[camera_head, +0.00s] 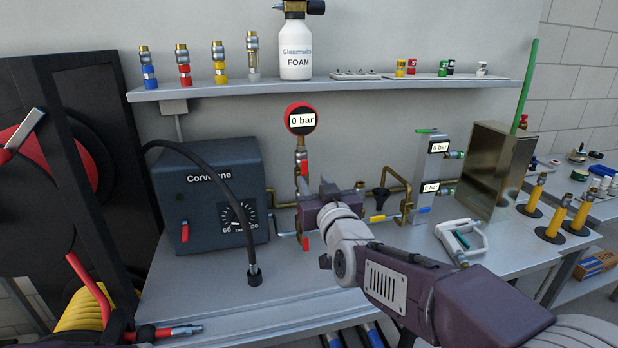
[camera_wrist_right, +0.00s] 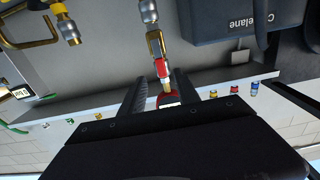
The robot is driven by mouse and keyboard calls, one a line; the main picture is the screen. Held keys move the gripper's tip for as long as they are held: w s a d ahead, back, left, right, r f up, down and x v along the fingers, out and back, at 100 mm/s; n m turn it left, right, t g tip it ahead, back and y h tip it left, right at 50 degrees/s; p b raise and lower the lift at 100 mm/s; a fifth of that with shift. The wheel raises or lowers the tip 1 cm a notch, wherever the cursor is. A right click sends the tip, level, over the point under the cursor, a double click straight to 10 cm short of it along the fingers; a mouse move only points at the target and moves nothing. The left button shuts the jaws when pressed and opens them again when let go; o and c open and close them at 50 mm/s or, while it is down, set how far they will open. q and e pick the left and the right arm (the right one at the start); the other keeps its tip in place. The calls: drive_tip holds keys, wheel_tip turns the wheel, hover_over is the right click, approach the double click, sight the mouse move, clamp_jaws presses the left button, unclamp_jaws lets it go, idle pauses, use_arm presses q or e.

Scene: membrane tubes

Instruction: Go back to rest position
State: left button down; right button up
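My right arm reaches in from the lower right in the head view. Its gripper (camera_head: 322,192) is in front of the pipework below the round red gauge (camera_head: 301,118), which reads 0 bar. In the right wrist view the two dark fingers of the right gripper (camera_wrist_right: 166,92) stand apart. The upright pipe with its red valve part (camera_wrist_right: 162,68) shows between them, with gaps on both sides. I see nothing clamped in it. My left gripper is not in view.
The shelf (camera_head: 330,85) holds couplings and a foam bottle (camera_head: 296,45). The bench front (camera_head: 300,300) is mostly clear.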

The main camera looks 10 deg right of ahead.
drive_tip(key=s, duration=0.2)
drive_tip(key=shift+s, duration=0.35)
drive_tip(key=s+d+f+g+p, duration=0.2)
drive_tip(key=s+f+g+p, duration=0.35)
drive_tip(key=f, duration=0.45)
drive_tip(key=s+d+f+g+p, duration=0.1)
drive_tip(key=s+f+g+p, duration=0.45)
drive_tip(key=f, duration=0.45)
drive_tip(key=s+f+g+b, duration=0.1)
drive_tip(key=s+f+g, duration=0.4)
drive_tip(key=s, duration=0.6)
drive_tip(key=shift+d+m+g, duration=0.25)
drive_tip(key=shift+m+g, duration=0.05)
drive_tip(key=shift+g, duration=0.1)
